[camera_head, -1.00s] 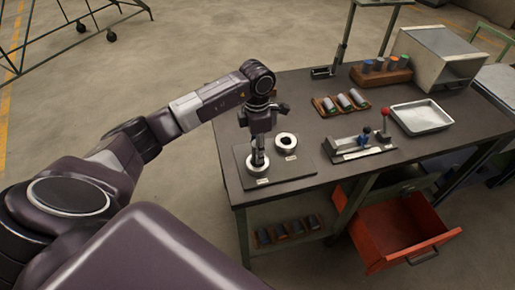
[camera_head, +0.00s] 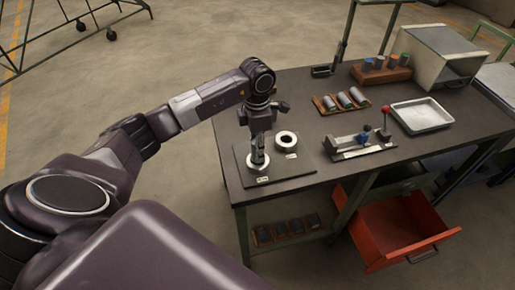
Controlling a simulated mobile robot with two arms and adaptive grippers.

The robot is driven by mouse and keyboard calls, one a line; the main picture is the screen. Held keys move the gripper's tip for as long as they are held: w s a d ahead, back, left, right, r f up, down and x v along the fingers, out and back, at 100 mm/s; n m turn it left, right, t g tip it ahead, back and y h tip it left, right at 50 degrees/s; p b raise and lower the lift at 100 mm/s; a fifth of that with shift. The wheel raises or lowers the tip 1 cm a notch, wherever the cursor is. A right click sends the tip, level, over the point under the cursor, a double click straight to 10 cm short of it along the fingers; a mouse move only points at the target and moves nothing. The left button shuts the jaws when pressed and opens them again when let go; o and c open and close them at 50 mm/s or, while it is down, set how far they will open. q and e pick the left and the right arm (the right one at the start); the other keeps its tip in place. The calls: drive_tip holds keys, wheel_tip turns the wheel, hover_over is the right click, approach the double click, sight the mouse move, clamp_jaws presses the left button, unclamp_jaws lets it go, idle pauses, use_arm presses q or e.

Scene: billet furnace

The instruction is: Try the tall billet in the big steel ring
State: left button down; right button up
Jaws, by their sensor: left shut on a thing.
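Two steel rings lie on a dark plate (camera_head: 292,170) at the left end of the bench. The nearer ring (camera_head: 250,168) looks larger; the other ring (camera_head: 286,139) lies behind it to the right. My left gripper (camera_head: 258,154) points down over the nearer ring. It is shut on a slim upright piece, which looks like the billet and is mostly hidden by the fingers. The piece's lower end is at the ring's opening; I cannot tell how deep it sits. My right gripper is not in view.
On the bench are a rack of lying billets (camera_head: 342,100), a wooden block with upright billets (camera_head: 381,72), a lever fixture (camera_head: 360,144), a metal tray (camera_head: 421,114) and an open steel box (camera_head: 440,55). A red drawer (camera_head: 398,230) stands open at the front.

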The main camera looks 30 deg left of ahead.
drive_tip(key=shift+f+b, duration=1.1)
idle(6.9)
